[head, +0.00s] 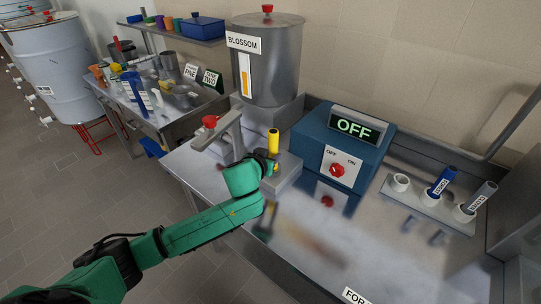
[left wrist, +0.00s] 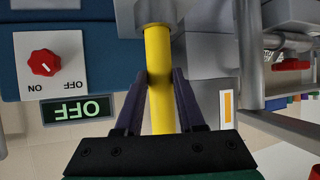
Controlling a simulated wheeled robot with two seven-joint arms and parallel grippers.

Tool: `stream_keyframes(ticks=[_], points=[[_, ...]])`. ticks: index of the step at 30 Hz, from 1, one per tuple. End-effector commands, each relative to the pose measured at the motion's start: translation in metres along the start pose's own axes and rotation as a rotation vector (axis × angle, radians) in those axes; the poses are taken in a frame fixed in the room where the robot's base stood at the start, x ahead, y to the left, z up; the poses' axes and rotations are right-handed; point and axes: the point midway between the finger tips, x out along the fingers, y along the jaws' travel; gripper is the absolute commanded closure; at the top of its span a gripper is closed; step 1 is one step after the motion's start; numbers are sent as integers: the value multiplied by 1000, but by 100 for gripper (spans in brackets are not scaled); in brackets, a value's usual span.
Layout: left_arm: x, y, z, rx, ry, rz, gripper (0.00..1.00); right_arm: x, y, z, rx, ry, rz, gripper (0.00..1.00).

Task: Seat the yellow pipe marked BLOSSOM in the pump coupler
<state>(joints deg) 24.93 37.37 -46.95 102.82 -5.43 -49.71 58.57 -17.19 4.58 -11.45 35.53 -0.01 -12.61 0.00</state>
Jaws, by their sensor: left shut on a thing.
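The yellow pipe (head: 273,142) stands roughly upright in the head view, and no label on it is readable. My left gripper (head: 268,165) is shut on it. In the left wrist view, turned upside down, the pipe (left wrist: 158,75) runs between the two dark fingers of my left gripper (left wrist: 160,78). Its far end meets a light grey round fitting (left wrist: 155,14), which looks like the pump coupler; how deep the pipe sits in it I cannot tell. In the head view the gripper and arm hide much of that spot. My right gripper is not in view.
The blue pump box (head: 305,138) reads OFF, with a red knob (head: 337,170). A steel tank (head: 268,60) labelled BLOSSOM and a red-handled valve (head: 209,122) stand near the pipe. A rack (head: 415,200) at right holds a blue pipe (head: 441,182) and a grey pipe (head: 481,197).

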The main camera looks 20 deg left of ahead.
Motion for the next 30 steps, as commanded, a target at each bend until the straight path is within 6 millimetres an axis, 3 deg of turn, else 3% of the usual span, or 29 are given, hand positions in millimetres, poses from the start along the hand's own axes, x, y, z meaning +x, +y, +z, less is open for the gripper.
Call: stream_keyframes(ticks=[28,29,30], points=[[12,0,22,1,1,-1,100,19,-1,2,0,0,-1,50],[12,0,21,1,1,-1,58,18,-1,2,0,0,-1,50],[11,0,20,1,1,-1,43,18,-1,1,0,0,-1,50]])
